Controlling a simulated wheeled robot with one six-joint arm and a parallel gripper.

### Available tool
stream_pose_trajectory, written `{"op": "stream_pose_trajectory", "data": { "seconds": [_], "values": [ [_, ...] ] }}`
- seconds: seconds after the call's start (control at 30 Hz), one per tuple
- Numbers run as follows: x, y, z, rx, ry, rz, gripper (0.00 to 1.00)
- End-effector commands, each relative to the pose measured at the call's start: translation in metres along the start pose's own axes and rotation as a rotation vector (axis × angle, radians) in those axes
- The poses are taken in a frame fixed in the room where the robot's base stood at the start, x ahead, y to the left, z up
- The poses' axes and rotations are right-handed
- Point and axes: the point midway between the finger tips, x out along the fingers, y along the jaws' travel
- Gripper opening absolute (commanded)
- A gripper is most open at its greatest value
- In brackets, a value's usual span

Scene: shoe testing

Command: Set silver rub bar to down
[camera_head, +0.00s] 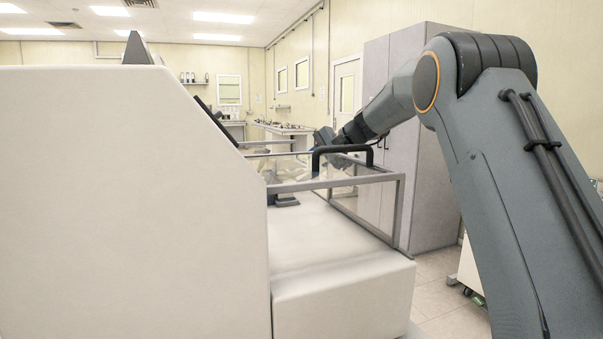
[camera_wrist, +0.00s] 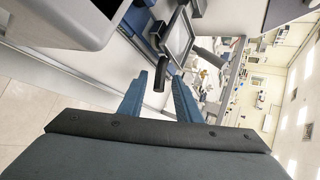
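My gripper (camera_wrist: 160,76) is open, with its two blue fingers apart in the wrist view. A short black rod-like end (camera_wrist: 161,80) shows between or just beyond the fingertips; I cannot tell whether they touch it. A silver frame (camera_wrist: 181,42) with a dark bar lies past the fingers. In the head view, my gripper (camera_head: 325,140) is small and partly hidden, above the machine's clear, silver-framed cover (camera_head: 335,183) and close to its arched black handle (camera_head: 345,149). A thin silver bar (camera_head: 275,154) runs across behind it. I cannot tell for certain which bar is the rub bar.
The machine's large white housing (camera_head: 130,200) fills the left of the head view. Its low white base (camera_head: 340,295) extends to the right. A grey cabinet (camera_head: 400,190) stands behind my arm. A bench with items (camera_head: 290,130) is at the back.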

Motion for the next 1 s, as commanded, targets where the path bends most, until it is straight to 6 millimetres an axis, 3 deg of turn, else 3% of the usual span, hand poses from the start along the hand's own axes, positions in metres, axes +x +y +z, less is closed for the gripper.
{"op": "stream_pose_trajectory", "data": {
  "seconds": [0.17,0.6,1.0],
  "values": [
    [-0.006,0.000,-0.001,0.000,0.002,-0.001,0.31],
    [-0.070,0.000,0.000,-0.001,0.002,-0.001,0.31],
    [-0.078,0.000,0.000,-0.001,-0.001,0.000,0.31]
  ]
}}
